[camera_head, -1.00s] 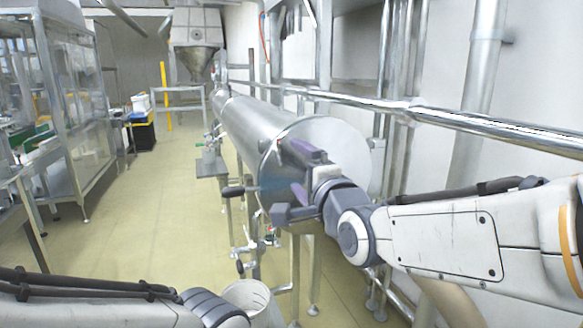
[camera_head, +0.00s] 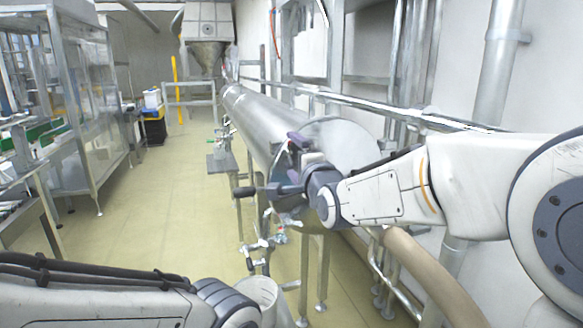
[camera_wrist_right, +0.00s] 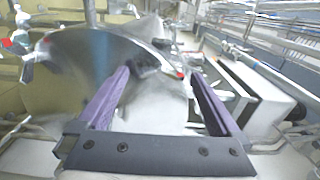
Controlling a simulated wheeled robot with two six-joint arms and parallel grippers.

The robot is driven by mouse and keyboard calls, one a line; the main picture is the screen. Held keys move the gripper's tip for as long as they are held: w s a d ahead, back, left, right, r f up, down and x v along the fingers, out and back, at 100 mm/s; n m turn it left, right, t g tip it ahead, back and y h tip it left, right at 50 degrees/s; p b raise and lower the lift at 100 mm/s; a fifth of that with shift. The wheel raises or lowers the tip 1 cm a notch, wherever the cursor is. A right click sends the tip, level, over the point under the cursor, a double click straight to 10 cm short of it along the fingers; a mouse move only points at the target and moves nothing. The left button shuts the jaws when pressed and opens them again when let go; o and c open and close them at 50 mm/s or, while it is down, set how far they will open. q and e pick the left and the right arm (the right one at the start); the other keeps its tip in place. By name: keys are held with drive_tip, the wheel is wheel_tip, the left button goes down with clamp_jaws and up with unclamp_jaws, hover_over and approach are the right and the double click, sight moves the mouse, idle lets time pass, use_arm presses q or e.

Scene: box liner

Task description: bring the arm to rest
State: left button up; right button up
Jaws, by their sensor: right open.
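My right arm (camera_head: 382,192) reaches in from the right in the head view, with its elbow bent. My right gripper (camera_head: 290,152) has purple fingers and is seen in front of the near end of a large steel cylinder. In the right wrist view the same gripper (camera_wrist_right: 160,75) has its two fingers wide apart with nothing held between them. My left arm (camera_head: 95,300) lies across the lower left of the head view. Its gripper is not visible.
The long steel cylinder (camera_head: 262,125) stands on legs along the right wall. A steel rail (camera_head: 440,117) runs along that wall. A glazed metal cabinet (camera_head: 85,120) is at the left. A white bucket (camera_head: 258,290) sits below. The floor (camera_head: 165,205) between is clear.

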drive_tip(key=shift+w+a, duration=0.2)
drive_tip(key=shift+w, duration=0.35)
drive_tip(key=shift+s, duration=0.15)
